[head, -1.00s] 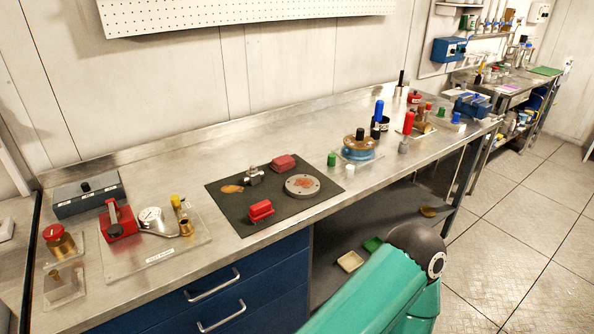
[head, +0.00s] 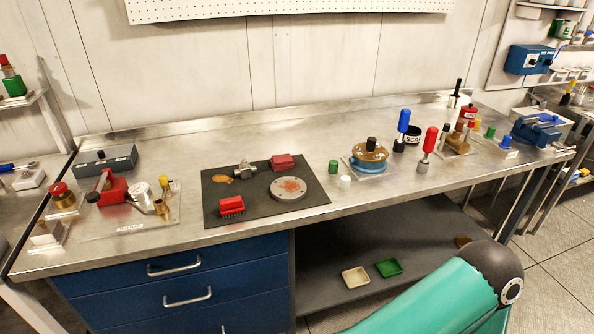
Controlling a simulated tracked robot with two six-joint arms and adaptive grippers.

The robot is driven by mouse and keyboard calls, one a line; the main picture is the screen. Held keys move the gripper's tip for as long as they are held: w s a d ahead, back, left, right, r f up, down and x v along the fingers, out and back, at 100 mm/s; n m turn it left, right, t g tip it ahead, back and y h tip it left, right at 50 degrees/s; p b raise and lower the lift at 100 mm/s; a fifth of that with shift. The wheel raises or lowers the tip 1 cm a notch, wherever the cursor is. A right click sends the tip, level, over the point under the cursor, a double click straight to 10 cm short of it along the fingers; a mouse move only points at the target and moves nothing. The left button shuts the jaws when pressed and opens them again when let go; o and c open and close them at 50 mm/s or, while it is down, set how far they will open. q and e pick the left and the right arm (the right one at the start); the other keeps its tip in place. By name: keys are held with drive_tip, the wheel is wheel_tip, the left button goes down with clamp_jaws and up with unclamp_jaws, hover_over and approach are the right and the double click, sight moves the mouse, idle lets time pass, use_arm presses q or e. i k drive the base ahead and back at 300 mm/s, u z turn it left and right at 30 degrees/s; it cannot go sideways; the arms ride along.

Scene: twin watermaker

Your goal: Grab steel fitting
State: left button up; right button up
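A small grey steel fitting (head: 245,169) lies on the dark mat (head: 240,202) on the steel bench. It sits near the mat's back edge, between an orange-brown patch (head: 222,178) and a red block (head: 283,162). A round grey flange (head: 289,188) with a rusty face lies to its front right. A red brush (head: 231,206) lies near the mat's front edge. Neither of my grippers is in view. Only a green link of one of my arms shows at the bottom right, away from the fitting.
A clear plate with a red clamp tool (head: 112,190) stands left of the mat. A blue round fixture (head: 369,163), a blue-handled tool (head: 403,125) and a red-handled tool (head: 428,143) stand to the right. The bench behind the mat is clear. Blue drawers (head: 180,268) are below.

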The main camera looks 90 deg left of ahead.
sight(246, 171)
drive_tip(key=z, duration=0.45)
drive_tip(key=i, duration=0.2)
drive_tip(key=u, duration=2.65)
drive_tip(key=i, duration=0.2)
drive_tip(key=u, duration=1.9)
drive_tip(key=i, duration=0.6)
drive_tip(key=z, duration=0.2)
drive_tip(key=k, duration=0.55)
drive_tip(key=u, duration=0.2)
drive_tip(key=i, duration=0.45)
